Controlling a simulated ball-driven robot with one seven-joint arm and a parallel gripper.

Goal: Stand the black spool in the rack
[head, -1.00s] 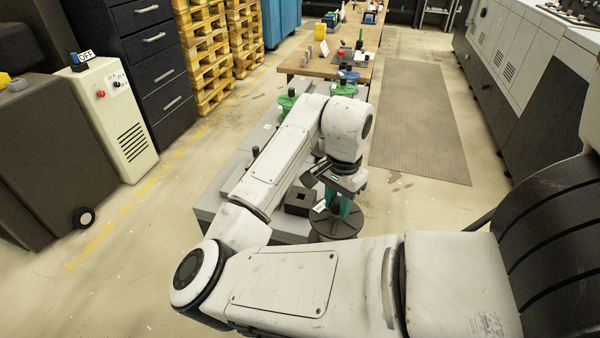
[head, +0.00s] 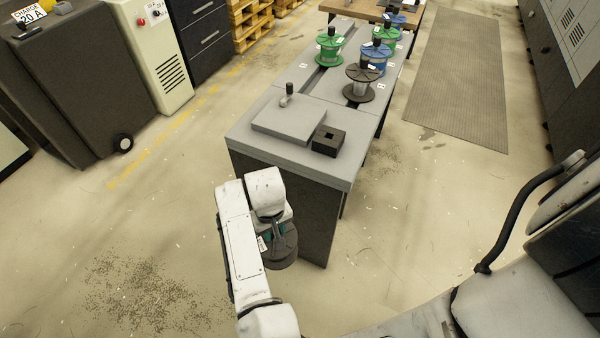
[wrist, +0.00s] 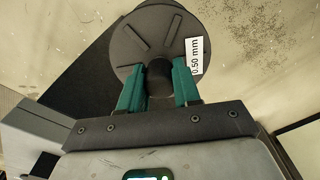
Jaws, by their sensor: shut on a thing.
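My gripper (wrist: 160,88) is shut on the black spool (wrist: 150,30), its teal fingers on either side of the hub. A white label on the flange reads 0.50 mm. In the head view the held spool (head: 287,250) is beside the near end of the long grey bench (head: 300,165), apart from the floor as far as I can tell. My gripper (head: 270,232) is partly hidden by my arm there. Another dark spool (head: 360,82) stands upright on the bench. I cannot tell for certain which part is the rack.
Green spools (head: 328,48) and blue spools (head: 376,56) stand further along the bench. A black block with a square hole (head: 328,140) and a grey plate (head: 290,120) lie near its close end. A machine cabinet (head: 80,90) stands left. The floor left of the bench is clear.

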